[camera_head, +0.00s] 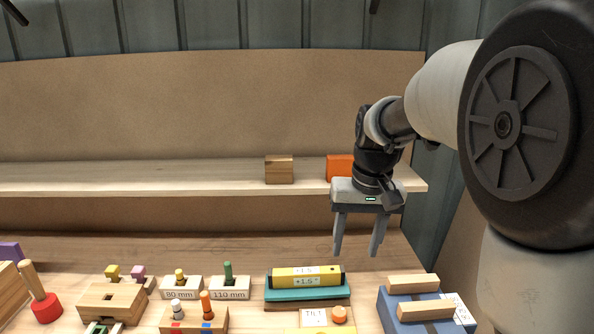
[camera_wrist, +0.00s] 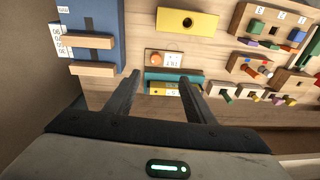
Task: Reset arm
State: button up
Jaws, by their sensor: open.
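My gripper (camera_head: 357,250) hangs from the arm at the right of the head view, pointing down. Its two fingers are apart with nothing between them. In the wrist view the open fingers (camera_wrist: 160,82) reach out above the table. They appear over the area of the yellow level block (camera_wrist: 165,89) on its teal base, and I cannot judge the height exactly. In the head view the yellow block (camera_head: 306,276) lies on the teal base (camera_head: 306,294), below and left of the fingertips.
A shelf (camera_head: 150,176) behind holds a wooden block (camera_head: 279,169) and an orange block (camera_head: 340,167), close to my gripper. The table carries a blue block with wooden bars (camera_head: 428,322), a wooden slotted block (camera_head: 112,301), labelled peg blocks (camera_head: 230,289) and a red-based peg (camera_head: 46,309).

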jog(key=s+r+t+p, duration=0.1)
jog(key=s+r+t, duration=0.1)
jog(key=s, duration=0.8)
jog(key=s+r+t+p, duration=0.2)
jog(key=s+r, duration=0.2)
jog(key=s, duration=0.6)
jog(key=shift+s+r+h, duration=0.2)
jog(key=shift+s+h, duration=0.1)
dwell(0.9)
